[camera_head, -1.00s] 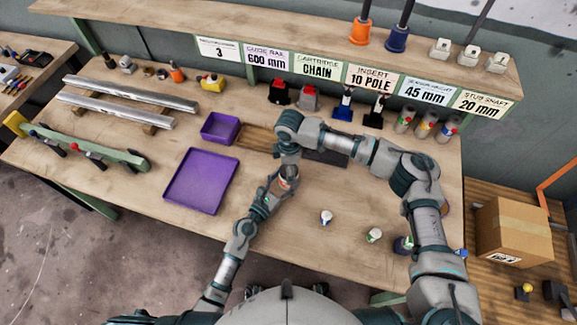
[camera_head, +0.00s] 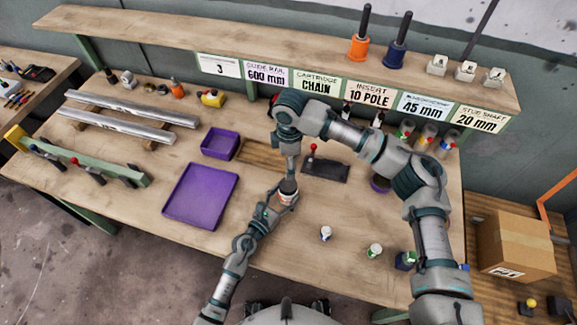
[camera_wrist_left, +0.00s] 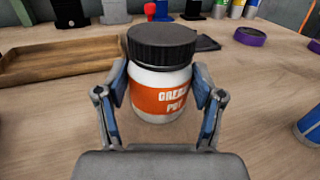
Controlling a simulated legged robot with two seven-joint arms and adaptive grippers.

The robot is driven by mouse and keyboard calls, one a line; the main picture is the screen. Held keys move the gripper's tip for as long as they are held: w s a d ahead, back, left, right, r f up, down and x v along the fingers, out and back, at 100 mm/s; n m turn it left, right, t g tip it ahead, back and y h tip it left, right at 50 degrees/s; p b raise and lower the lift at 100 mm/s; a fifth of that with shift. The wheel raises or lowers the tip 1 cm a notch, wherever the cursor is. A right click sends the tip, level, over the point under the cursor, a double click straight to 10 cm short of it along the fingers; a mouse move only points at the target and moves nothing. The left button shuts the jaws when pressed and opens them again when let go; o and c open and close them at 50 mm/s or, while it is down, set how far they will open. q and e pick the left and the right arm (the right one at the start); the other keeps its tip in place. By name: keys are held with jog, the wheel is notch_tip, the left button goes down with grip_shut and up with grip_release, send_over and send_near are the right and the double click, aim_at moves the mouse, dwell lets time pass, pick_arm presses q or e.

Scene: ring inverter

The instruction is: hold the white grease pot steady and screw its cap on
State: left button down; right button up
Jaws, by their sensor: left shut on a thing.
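The white grease pot (camera_head: 286,198) with an orange label stands upright in my left gripper (camera_head: 284,200), above or on the table near its middle. In the left wrist view the pot (camera_wrist_left: 160,97) sits between both fingers of the left gripper (camera_wrist_left: 160,100), which are shut on its sides. The black ribbed cap (camera_wrist_left: 161,43) sits level on top of the pot; how tightly it is threaded cannot be told. It also shows in the head view (camera_head: 288,186). My right gripper (camera_head: 293,165) points down just beyond the cap; its fingers are too small to read.
A purple tray (camera_head: 201,222), a smaller purple bin (camera_head: 220,157) and a wooden tray (camera_wrist_left: 55,66) lie to the left. A black plate (camera_head: 327,170) lies beyond the pot. Small white pots (camera_head: 326,233) stand at the right front. Bare tabletop surrounds them.

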pick_arm(q)
jog(key=shift+c, duration=0.3)
grip_release()
jog(key=v, duration=1.2)
jog(key=shift+a, duration=0.1)
